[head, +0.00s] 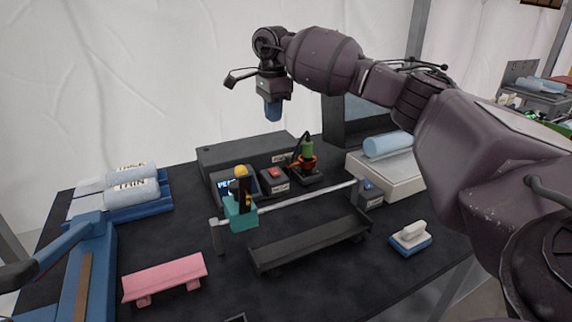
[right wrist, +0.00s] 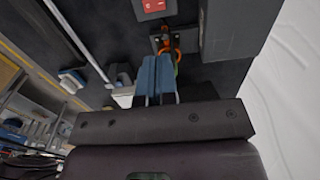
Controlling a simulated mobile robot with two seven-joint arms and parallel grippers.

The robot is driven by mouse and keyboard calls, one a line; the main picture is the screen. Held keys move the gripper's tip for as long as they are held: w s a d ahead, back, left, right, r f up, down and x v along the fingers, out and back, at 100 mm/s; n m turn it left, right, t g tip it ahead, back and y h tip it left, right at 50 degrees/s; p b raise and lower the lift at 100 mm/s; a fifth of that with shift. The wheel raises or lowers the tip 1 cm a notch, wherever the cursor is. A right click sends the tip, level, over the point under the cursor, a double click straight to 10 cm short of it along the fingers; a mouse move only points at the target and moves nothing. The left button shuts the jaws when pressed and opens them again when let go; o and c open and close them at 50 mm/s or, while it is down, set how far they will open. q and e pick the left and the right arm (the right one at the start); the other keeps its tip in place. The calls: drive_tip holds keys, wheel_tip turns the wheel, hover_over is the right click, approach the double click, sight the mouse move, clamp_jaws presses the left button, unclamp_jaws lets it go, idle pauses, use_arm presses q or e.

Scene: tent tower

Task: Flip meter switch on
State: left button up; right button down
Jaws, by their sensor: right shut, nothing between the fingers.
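A red switch (head: 274,173) sits on a small dark box on the black table, in the middle of the head view. It also shows at the top edge of the right wrist view (right wrist: 153,6), partly cut off. I cannot tell its on or off position. A small lit screen (head: 226,185), perhaps the meter's, is left of it, partly hidden by a teal and yellow tool. My right gripper (head: 273,111) is shut and empty, its blue fingers pointing down, above and behind the switch, touching nothing. The fingers also show in the right wrist view (right wrist: 157,78). My left gripper is out of view.
An orange and green tool (head: 306,156) stands right of the switch. A long dark box (head: 235,155) lies behind. A teal holder (head: 241,218) sits on a pale rail in front. A dark tray (head: 310,243), pink stand (head: 165,278) and white-and-blue block (head: 411,238) are nearer.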

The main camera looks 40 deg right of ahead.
drive_tip(key=shift+w+a, duration=0.1)
drive_tip(key=shift+w, duration=0.05)
drive_tip(key=shift+f, duration=0.2)
drive_tip(key=b, duration=0.1)
approach(274, 169)
wheel_tip(274, 169, down, 7)
drive_tip(key=shift+f, duration=0.3)
idle(0.5)
drive_tip(key=shift+f+b, duration=0.35)
drive_tip(key=shift+f, duration=0.05)
